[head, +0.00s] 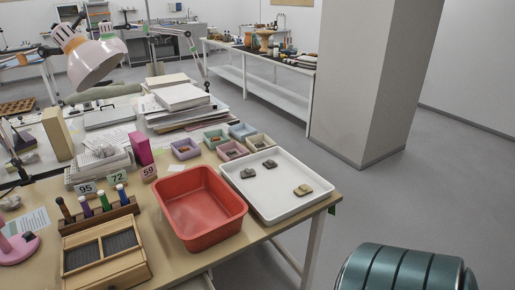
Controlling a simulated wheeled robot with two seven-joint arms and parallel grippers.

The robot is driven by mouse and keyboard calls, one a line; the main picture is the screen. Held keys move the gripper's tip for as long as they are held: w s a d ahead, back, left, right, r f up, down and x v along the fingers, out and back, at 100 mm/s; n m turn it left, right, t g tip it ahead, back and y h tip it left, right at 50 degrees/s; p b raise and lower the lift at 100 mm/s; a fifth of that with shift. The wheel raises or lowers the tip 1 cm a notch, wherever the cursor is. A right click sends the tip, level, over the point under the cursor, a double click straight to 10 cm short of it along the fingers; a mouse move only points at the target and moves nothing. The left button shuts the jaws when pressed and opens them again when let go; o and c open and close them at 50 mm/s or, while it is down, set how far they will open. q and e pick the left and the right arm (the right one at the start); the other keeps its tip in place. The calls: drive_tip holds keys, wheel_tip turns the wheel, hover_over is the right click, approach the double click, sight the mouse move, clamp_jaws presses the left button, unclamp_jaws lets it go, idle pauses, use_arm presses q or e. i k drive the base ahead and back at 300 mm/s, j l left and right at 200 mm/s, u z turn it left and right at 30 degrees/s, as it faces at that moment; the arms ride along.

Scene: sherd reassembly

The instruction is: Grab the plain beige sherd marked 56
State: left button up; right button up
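A beige-brown sherd (303,190) lies in the right part of the white tray (283,206), at the right end of the table. It looks like the lightest piece there, but no number is readable on it. Two darker grey-brown sherds (248,173) and (270,163) lie farther back in the same tray. I cannot tell which sherd bears 56. Neither my left nor my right gripper is in view.
An empty red tub (200,208) stands left of the white tray. Behind are small coloured boxes (185,149), some holding pieces. Number cards 95 (86,188), 72 (118,177) and 59 (149,172) stand near a wooden rack (98,216). A pillar (372,80) rises behind right.

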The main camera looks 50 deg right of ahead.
sight(304, 189)
drive_tip(key=z, duration=1.6)
drive_tip(key=i+l, duration=0.1)
drive_tip(key=l, duration=0.15)
drive_tip(key=i+l, duration=0.1)
drive_tip(key=l, duration=0.2)
drive_tip(key=i+l, duration=0.1)
drive_tip(key=l, duration=0.2)
drive_tip(key=i+l+u, duration=0.2)
drive_tip(key=l+u, duration=0.15)
drive_tip(key=l, duration=0.6)
drive_tip(key=l+u, duration=0.3)
drive_tip(key=l, duration=0.6)
drive_tip(key=l+u, duration=0.35)
drive_tip(key=l, duration=0.65)
